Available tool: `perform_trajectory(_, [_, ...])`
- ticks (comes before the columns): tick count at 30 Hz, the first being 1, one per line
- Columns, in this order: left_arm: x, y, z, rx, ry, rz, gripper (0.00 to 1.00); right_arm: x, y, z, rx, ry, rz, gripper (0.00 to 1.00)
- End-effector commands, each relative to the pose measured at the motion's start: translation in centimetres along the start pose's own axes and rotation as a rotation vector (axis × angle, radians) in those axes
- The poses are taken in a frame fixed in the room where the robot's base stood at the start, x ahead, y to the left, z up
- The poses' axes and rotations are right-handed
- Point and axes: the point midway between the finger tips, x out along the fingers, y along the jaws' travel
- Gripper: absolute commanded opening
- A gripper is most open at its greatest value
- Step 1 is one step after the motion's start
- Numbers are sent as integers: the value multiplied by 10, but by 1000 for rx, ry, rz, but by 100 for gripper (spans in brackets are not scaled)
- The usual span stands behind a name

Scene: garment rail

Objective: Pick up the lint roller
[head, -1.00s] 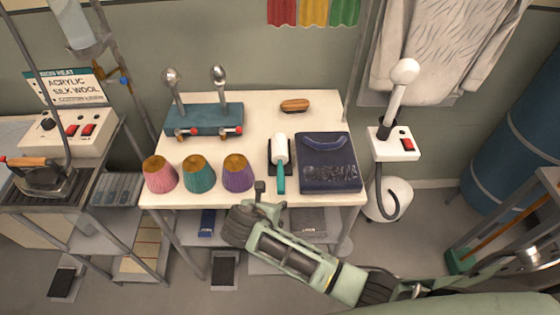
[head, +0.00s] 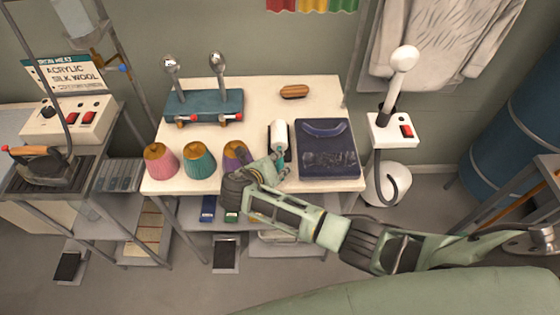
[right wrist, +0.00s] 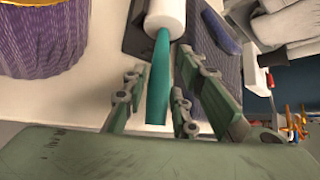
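The lint roller (head: 279,131) has a white roll and a teal handle. It lies on a dark pad near the front of the white table, between the purple cone and a navy folded case. In the right wrist view its roll is at the top, and the teal handle (right wrist: 158,80) runs down between my fingers. My right gripper (head: 275,168) is at the table's front edge, over the handle end, partly hiding it. In the right wrist view the right gripper (right wrist: 162,68) is open, with a finger on each side of the handle and visible gaps. My left gripper is not in view.
The purple cone (head: 236,153) stands close left of my right gripper. The navy case (head: 327,150) lies close right. Teal (head: 199,160) and pink (head: 160,161) cones stand further left. A wooden brush (head: 294,91) lies at the back; the table around it is clear.

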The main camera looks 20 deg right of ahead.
Motion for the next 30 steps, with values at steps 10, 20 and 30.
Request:
perform_trajectory(10, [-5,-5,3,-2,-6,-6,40,30,0,0,0,1,2,26])
perform_trajectory(20, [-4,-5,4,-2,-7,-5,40,30,0,-1,0,1,2,13])
perform_trajectory(30, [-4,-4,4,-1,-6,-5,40,30,1,-1,0,0,3,0])
